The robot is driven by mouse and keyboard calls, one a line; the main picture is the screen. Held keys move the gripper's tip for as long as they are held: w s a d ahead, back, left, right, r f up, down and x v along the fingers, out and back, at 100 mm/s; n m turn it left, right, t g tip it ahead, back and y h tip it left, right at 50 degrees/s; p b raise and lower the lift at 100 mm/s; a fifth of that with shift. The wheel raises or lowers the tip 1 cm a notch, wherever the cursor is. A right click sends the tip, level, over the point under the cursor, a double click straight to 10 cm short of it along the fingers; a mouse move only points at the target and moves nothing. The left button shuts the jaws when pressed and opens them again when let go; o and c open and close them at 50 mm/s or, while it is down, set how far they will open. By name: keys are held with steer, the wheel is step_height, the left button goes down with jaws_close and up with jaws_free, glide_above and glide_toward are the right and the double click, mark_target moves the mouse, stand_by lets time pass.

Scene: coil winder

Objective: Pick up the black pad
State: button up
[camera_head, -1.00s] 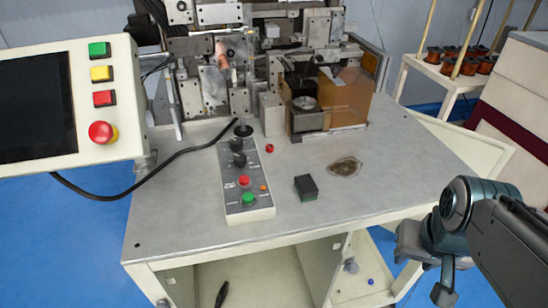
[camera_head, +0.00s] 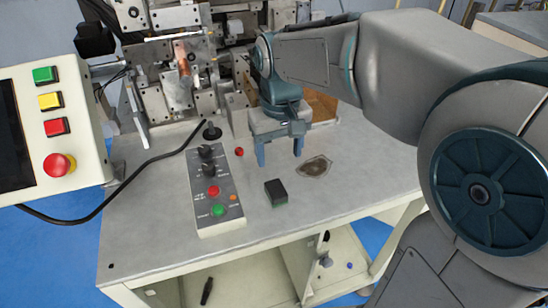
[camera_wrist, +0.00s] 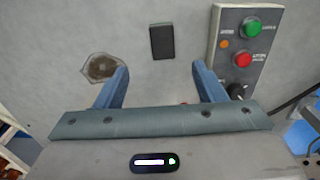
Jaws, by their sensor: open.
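The black pad (camera_head: 276,192) is a small dark block with a greenish side, lying on the grey metal table top (camera_head: 340,185). It is to the right of the control box. In the wrist view the pad (camera_wrist: 162,42) shows at the top middle, beyond the fingertips and between their lines. My gripper (camera_head: 279,158) is above the table, behind the pad as seen from the head camera. Its two blue fingers point down, apart and empty; they also show in the wrist view (camera_wrist: 162,74). The gripper does not touch the pad.
A grey control box (camera_head: 214,190) with knobs and buttons stands left of the pad. A brown stain (camera_head: 314,167) marks the table to the right. A small red cap (camera_head: 239,152) lies near the box. The winding machine (camera_head: 170,75) stands behind.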

mark_target(276, 189)
steer(key=f, duration=0.9)
steer(key=f+p, duration=0.1)
steer(key=f, duration=0.3)
steer(key=shift+w+a+f, duration=0.25)
steer(key=shift+w+a, duration=0.05)
steer(key=shift+w, duration=0.05)
steer(key=c, duration=1.1)
